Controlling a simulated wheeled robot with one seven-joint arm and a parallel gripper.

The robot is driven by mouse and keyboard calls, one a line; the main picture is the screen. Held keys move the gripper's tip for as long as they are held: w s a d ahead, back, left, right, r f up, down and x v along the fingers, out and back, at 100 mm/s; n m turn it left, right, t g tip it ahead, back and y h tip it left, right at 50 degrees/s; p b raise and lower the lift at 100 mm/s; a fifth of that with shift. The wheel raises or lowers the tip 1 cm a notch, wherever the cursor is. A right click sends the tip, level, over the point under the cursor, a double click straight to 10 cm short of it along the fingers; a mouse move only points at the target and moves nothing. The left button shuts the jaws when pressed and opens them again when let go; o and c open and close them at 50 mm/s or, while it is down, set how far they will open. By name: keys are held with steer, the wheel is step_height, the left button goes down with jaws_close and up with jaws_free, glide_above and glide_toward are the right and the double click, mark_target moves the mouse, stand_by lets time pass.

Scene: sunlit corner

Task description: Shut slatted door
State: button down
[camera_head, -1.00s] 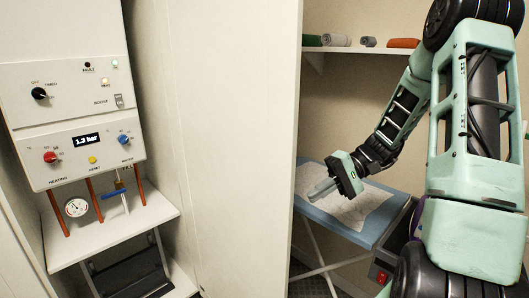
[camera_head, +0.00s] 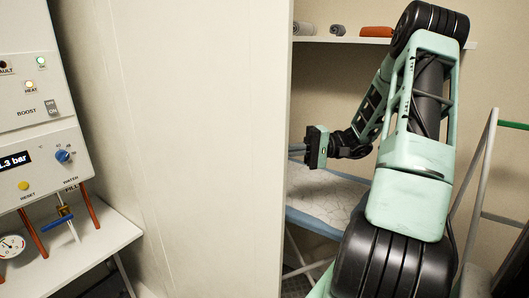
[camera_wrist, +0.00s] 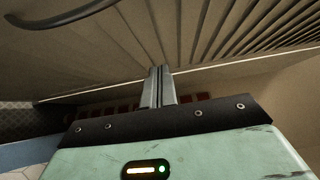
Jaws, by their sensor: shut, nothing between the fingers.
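In the wrist view the slatted door (camera_wrist: 225,40) fills the top, with ribs at the right and a dark curved handle (camera_wrist: 62,18) at upper left. A pale edge runs below the slats. My gripper (camera_wrist: 158,70) is shut and empty, its fingers pointing at the door near that edge; I cannot tell whether they touch it. In the head view my gripper (camera_head: 305,147) is beside the edge of a tall plain cream panel (camera_head: 190,140), its fingertips hidden or too small to see. No slats show there, so I cannot tell if this panel is the same door.
An ironing board (camera_head: 325,200) stands below my gripper, right of the panel. A shelf (camera_head: 345,40) with rolled towels is above. A boiler (camera_head: 35,120) with knobs and pipes stands at left. A pale metal frame (camera_head: 478,170) with a green bar is at right.

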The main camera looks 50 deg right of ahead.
mark_target(247, 160)
steer(key=shift+s+a+p+x, duration=0.35)
steer(key=shift+p+x, duration=0.3)
steer(key=shift+x, duration=1.3)
steer(key=shift+s+a+p+x, duration=0.2)
steer(key=shift+s+p+x, duration=0.35)
steer(key=shift+x, duration=1.4)
steer(key=shift+s+a+p+x, duration=0.3)
steer(key=shift+p+x, duration=0.4)
steer(key=shift+x, duration=1.3)
